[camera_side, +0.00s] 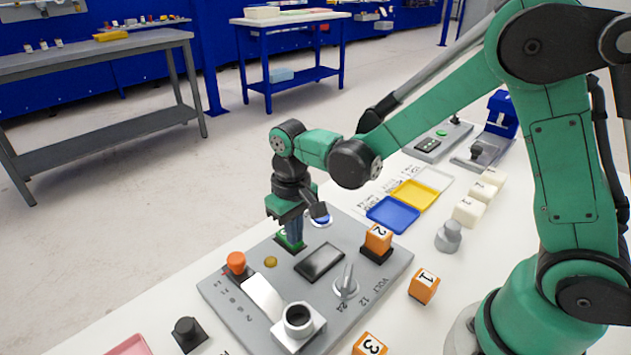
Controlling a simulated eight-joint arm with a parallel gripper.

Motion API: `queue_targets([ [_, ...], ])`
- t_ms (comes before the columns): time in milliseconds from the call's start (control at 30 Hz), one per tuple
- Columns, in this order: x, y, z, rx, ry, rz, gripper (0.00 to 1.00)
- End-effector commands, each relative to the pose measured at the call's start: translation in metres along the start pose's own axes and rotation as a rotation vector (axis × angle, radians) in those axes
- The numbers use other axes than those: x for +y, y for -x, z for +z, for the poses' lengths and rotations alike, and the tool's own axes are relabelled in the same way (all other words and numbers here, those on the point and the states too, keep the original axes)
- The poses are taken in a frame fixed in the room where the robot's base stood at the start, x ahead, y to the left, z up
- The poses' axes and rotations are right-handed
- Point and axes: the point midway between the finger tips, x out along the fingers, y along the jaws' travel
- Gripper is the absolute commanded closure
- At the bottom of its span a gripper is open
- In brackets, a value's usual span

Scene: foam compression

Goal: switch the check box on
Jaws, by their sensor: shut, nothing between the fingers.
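The check box is a grey panel (222,292) lying on the white table. It carries a dark display window (319,262), a grey selector knob (346,283) by the marks VOLT, 12 and 24, an orange-topped lever (236,262), a yellowish round button (270,262) and a round socket (299,319). A green part (284,240) sits at the panel's back edge. My gripper (294,240) is shut and points down right at the green part, hiding much of it. I cannot tell whether it touches. A blue round button (320,219) shows just right of it.
An orange block marked 2 (378,238) stands in a dark holder on the panel. Orange blocks 1 (424,285) and 3 (370,345) lie on the table. Blue (392,214) and yellow (415,194) trays, a grey weight (448,237) and white blocks (468,211) stand behind.

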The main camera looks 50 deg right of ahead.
Motion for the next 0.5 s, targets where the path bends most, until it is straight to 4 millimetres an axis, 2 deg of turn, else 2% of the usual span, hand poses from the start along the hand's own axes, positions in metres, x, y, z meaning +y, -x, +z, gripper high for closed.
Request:
queue_targets([
  [167, 0.0, 0.005, -0.001, 0.002, 0.0, 0.0, 1.0],
  [500, 0.0, 0.035, 0.0, 0.002, 0.0, 0.0, 1.0],
])
